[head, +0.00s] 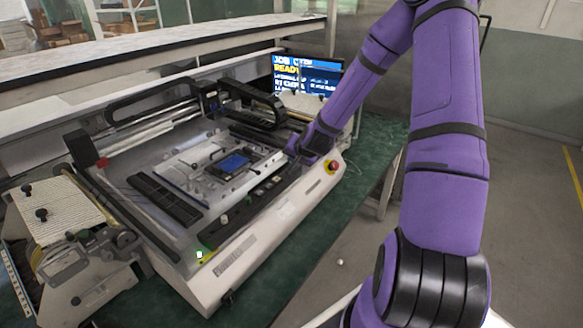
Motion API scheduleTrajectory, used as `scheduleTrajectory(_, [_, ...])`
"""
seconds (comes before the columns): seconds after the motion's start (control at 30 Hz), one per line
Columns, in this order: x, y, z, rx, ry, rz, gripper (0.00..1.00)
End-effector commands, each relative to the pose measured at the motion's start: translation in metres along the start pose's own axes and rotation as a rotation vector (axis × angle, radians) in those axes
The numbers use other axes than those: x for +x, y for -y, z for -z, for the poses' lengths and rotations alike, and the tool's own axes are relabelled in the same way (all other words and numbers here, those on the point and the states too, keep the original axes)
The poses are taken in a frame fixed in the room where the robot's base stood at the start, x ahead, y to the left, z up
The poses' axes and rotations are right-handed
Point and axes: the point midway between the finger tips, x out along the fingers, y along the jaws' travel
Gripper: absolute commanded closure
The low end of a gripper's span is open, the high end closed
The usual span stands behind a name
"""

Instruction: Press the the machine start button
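A white benchtop machine (290,208) stands on a green table. A small pale square with a green patch (200,254) is at its front left corner; I cannot tell whether this is the start button. A red round knob on a yellow base (333,167) is at the front right corner. My gripper (294,149) is low over the machine's right side, just left of the red knob. Its fingers are small and dark against the machine. I cannot tell whether they are open or whether they touch anything.
A screen (305,76) behind the machine shows "READY". A dark gantry (245,105) spans the machine bed, which holds a blue-topped part (233,162). A feeder unit (85,262) adjoins the left side. The green table (300,255) is clear in front.

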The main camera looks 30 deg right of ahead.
Motion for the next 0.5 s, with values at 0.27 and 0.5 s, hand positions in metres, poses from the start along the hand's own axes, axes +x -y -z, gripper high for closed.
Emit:
scheduleTrajectory(0.27, [0.0002, -0.0002, -0.0002, 0.000, 0.000, 0.000, 1.00])
scheduleTrajectory(0.5, [0.0048, -0.0035, -0.0039, 0.000, 0.001, 0.000, 1.00])
